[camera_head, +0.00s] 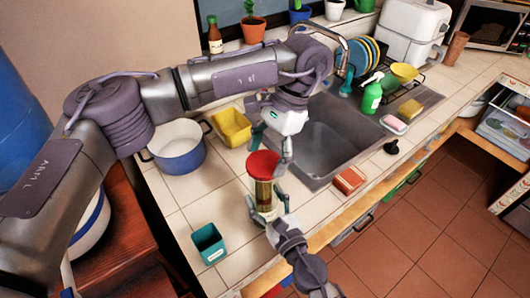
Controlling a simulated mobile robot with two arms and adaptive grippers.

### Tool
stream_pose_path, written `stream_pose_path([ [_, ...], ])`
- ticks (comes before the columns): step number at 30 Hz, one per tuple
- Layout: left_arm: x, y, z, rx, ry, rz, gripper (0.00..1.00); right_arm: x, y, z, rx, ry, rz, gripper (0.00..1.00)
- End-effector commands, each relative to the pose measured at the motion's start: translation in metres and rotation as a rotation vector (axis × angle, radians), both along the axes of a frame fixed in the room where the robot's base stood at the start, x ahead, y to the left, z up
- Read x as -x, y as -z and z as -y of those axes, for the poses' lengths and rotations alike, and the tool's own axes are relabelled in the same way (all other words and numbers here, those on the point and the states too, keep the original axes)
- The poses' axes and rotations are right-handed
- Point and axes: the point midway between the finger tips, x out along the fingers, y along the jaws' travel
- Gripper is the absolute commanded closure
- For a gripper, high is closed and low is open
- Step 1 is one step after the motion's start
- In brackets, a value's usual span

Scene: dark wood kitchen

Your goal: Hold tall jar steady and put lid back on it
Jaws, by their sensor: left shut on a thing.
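The tall jar (264,194) stands upright on the tiled counter, left of the sink, with yellowish contents. The red lid (262,165) is at the jar's mouth; I cannot tell whether it is seated or just above it. My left gripper (270,148) reaches down from above and is shut on the lid, one finger on its right side. My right gripper (265,207) comes from the counter's front edge, with its fingers on either side of the jar's lower part. Whether they press on the glass is not clear.
A teal container (208,243) stands at the front left. A blue-white pot (178,147) and a yellow container (231,127) stand behind the jar. The sink (345,135) lies to the right, with a reddish box (348,180) at its front edge. Tiles between jar and teal container are clear.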

Motion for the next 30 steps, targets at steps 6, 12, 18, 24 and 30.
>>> stream_pose_path([
  [6, 0.0, 0.0, 0.0, -0.002, 0.153, -0.001, 0.38, 0.0, 0.0, 0.0, -0.001, 0.0, 0.0, 1.0],
  [12, 0.0, 0.0, 0.0, -0.001, 0.151, -0.001, 0.38, 0.0, 0.0, 0.0, -0.001, 0.0, 0.0, 1.0],
  [18, 0.0, 0.0, 0.0, 0.001, 0.15, -0.002, 0.0, 0.0, 0.0, 0.0, -0.001, 0.0, 0.0, 1.0],
  [24, 0.0, 0.0, 0.0, 0.001, 0.15, -0.002, 0.0, 0.0, 0.0, 0.0, -0.001, -0.001, 0.0, 1.0],
  [30, 0.0, -0.011, 0.0, 0.001, 0.15, 0.001, 0.0, 0.0, 0.0, 0.0, -0.002, -0.001, -0.001, 1.0],
])
